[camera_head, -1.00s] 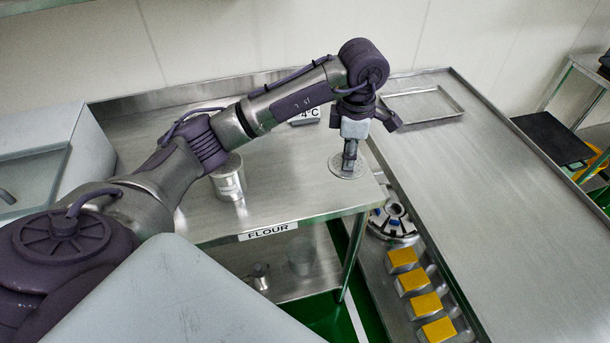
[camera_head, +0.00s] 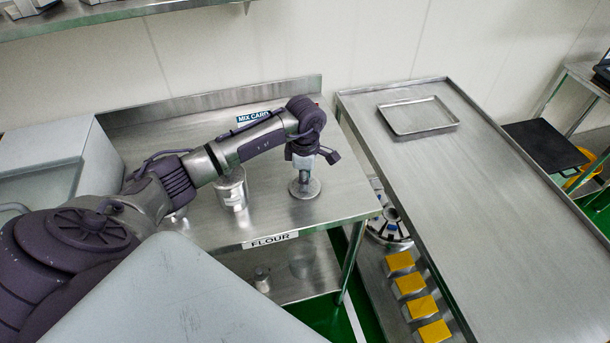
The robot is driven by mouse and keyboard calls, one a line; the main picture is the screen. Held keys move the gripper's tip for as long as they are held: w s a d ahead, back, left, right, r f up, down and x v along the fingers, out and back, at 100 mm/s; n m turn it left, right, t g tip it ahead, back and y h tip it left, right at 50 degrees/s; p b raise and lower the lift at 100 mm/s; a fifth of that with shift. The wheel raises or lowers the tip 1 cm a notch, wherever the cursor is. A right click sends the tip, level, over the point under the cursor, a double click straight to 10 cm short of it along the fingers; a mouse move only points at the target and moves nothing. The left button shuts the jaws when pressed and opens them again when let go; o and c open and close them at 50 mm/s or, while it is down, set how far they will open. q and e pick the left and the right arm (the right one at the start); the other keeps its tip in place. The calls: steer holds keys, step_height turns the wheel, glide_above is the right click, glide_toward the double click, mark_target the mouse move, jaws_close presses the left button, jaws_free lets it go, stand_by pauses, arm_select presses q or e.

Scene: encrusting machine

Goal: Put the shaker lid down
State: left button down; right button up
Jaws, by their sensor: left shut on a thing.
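My left gripper (camera_head: 304,178) points down over the right part of the steel table marked FLOUR (camera_head: 330,207). It is shut on the shaker lid (camera_head: 306,190), a round flat grey disc under the fingertips. The lid is at or just above the table top; I cannot tell whether it touches. The metal shaker (camera_head: 233,191) stands upright on the same table, left of the lid, partly hidden behind my arm. My right gripper is not in view.
A MIX CARD sign (camera_head: 254,117) stands at the table's back. To the right is a long steel table (camera_head: 480,200) with an empty shallow tray (camera_head: 418,131). Bare table top lies around the lid.

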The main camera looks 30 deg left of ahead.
arm_select(q)
steer(key=shift+f, duration=0.1)
steer(key=shift+f+b, duration=0.15)
steer(key=shift+b, duration=0.15)
steer(key=c, duration=0.9)
jaws_free()
steer(key=shift+c, duration=0.2)
steer(key=shift+w+r, duration=0.1)
steer(key=shift+r, duration=0.35)
step_height(320, 180, up, 12)
steer(key=b, duration=0.2)
steer(key=shift+f, duration=0.2)
